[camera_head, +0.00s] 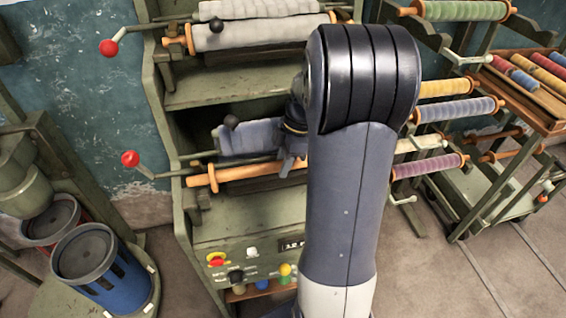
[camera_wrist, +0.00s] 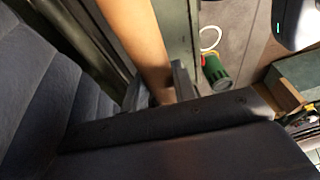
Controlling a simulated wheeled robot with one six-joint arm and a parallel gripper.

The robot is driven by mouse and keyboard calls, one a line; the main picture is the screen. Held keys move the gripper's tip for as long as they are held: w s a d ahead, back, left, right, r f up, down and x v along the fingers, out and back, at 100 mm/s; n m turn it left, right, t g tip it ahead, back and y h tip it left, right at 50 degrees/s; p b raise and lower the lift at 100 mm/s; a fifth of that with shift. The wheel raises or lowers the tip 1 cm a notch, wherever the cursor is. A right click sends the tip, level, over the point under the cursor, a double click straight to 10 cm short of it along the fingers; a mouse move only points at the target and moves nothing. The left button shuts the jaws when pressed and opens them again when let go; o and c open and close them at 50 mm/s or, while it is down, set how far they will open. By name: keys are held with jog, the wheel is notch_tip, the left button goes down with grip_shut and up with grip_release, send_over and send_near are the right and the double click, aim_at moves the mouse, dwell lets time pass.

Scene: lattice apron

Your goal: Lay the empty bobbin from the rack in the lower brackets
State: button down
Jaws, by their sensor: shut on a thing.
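An empty orange wooden bobbin (camera_head: 245,172) lies crosswise at the lower station of the green machine. Its left end with the flange is beside the machine's left side frame, at the lower bracket (camera_head: 203,198); I cannot tell whether it rests on it. My gripper (camera_head: 288,164) is shut on the bobbin's bare shaft, and my arm hides the bobbin's right end and the right lower bracket. In the wrist view the shaft (camera_wrist: 134,38) runs down between the fingers of my gripper (camera_wrist: 160,92). The rack (camera_head: 475,200) stands at the right.
A lower grey roll (camera_head: 240,140) sits just behind the bobbin; a wound upper bobbin (camera_head: 262,33) is above. Red-knobbed levers (camera_head: 130,158) stick out left. Buttons (camera_head: 217,259) are below. A blue bin (camera_head: 92,265) stands at left. Several coloured bobbins (camera_head: 455,109) hang on the rack.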

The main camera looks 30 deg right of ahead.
jog(key=shift+f, duration=0.15)
jog(key=shift+f+b, duration=1.1)
jog(key=shift+f, duration=0.1)
jog(key=shift+f, duration=0.25)
jog(key=shift+f+b, duration=0.25)
jog(key=shift+b, duration=0.15)
jog(key=shift+f, duration=0.15)
dwell(0.5)
jog(key=c, duration=1.1)
grip_release()
jog(key=shift+o, duration=0.2)
jog(key=v, duration=1.1)
